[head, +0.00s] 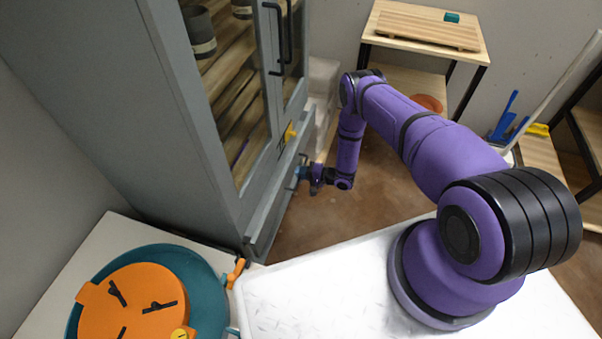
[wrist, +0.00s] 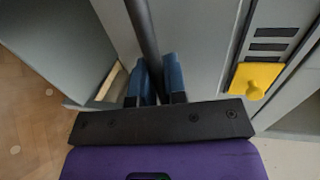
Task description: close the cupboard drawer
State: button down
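The grey cupboard (head: 160,110) stands at the left with glazed upper doors. Its drawer (head: 268,218) is low on the front and stands out a little from the body. In the wrist view a pale wooden edge of the drawer (wrist: 108,82) shows beside its grey front. The dark bar handle (wrist: 143,30) runs between the blue fingers of my gripper (wrist: 157,82). The fingers sit close on both sides of the bar and appear shut on it. In the head view my gripper (head: 304,173) is at the drawer front, and the handle is mostly hidden there.
A yellow latch piece (wrist: 255,78) is on the cupboard front beside dark slots. A teal basin with an orange lid (head: 135,300) is at the lower left. A wooden stand (head: 425,25) is at the back. Brown floor (head: 375,205) is clear before the drawer.

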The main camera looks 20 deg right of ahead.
aim_at(292, 170)
jog(key=shift+r+x, duration=0.25)
jog(key=shift+x, duration=0.85)
jog(key=shift+r+x, duration=0.2)
jog(key=shift+x, duration=0.95)
jog(key=c, duration=1.2)
grip_release()
jog(key=shift+w+a, duration=0.1)
jog(key=shift+a, duration=0.05)
jog(key=v, duration=1)
jog(key=shift+s+d, duration=0.2)
jog(key=shift+d, duration=0.15)
jog(key=shift+r, duration=0.1)
